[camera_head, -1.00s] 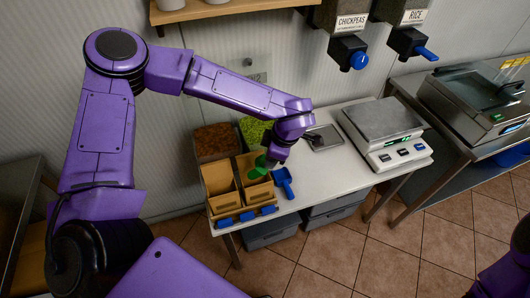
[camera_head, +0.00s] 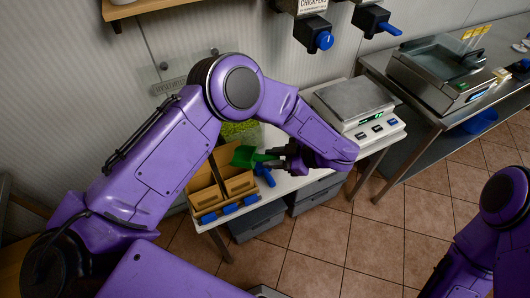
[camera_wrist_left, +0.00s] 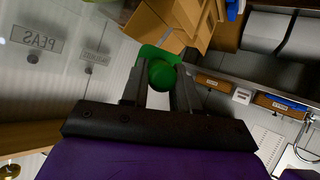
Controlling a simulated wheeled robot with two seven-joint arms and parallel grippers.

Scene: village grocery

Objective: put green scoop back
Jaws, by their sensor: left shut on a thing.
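The green scoop (camera_head: 246,156) is held by my left gripper (camera_head: 278,158), which is shut on its handle. The scoop's bowl points left, over or beside the cardboard bins (camera_head: 238,184) at the table's left end; I cannot tell its exact height. In the left wrist view the green scoop (camera_wrist_left: 160,72) sits between the two dark fingers of the left gripper (camera_wrist_left: 160,85). A blue scoop (camera_head: 265,175) lies just right of the bins, partly hidden under the gripper. My right arm shows at the right edge, but its gripper is out of view.
A green-filled bin (camera_head: 238,131) stands behind the cardboard bins, partly hidden by my left arm. A scale (camera_head: 356,103) stands on the white table to the right. Dispensers with blue handles (camera_head: 324,40) hang above. Grey crates (camera_head: 258,222) sit under the table.

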